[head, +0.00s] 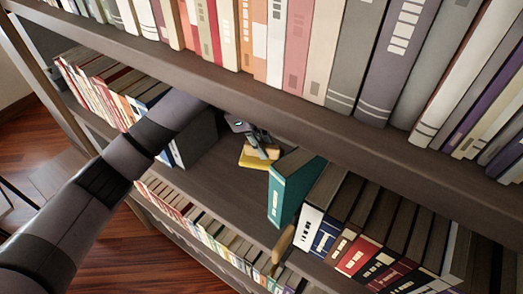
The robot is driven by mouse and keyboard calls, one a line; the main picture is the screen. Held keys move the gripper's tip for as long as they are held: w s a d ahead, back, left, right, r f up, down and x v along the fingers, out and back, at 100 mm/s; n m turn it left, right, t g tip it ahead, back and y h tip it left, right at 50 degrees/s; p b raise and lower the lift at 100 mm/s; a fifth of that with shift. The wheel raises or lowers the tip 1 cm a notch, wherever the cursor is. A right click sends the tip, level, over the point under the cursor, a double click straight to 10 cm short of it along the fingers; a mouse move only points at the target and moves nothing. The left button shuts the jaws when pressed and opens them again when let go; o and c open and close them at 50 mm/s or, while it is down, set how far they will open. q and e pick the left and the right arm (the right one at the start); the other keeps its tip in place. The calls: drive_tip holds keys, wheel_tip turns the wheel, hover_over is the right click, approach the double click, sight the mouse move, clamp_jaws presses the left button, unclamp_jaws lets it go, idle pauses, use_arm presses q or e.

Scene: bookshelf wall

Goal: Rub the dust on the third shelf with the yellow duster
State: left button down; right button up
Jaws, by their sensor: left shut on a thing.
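The yellow duster (257,160) is a small yellow block with a paler tan upper part, in the middle of the head view. It is at a bare stretch of the brown shelf (225,186), between two groups of books. My left gripper (258,147) is shut on the duster from above and behind. My left arm reaches in from the left and partly hides the shelf. I cannot see any dust on the bare shelf. I cannot tell whether the duster's underside touches the board.
A teal book (287,190) stands just right of the duster, with more books beyond it. Dark books (195,140) stand left of the gap, close to my arm. The upper shelf board (300,108) hangs over the gripper. A tan object (284,240) shows at the shelf's front edge.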

use_arm(q)
drive_tip(key=shift+r, duration=0.35)
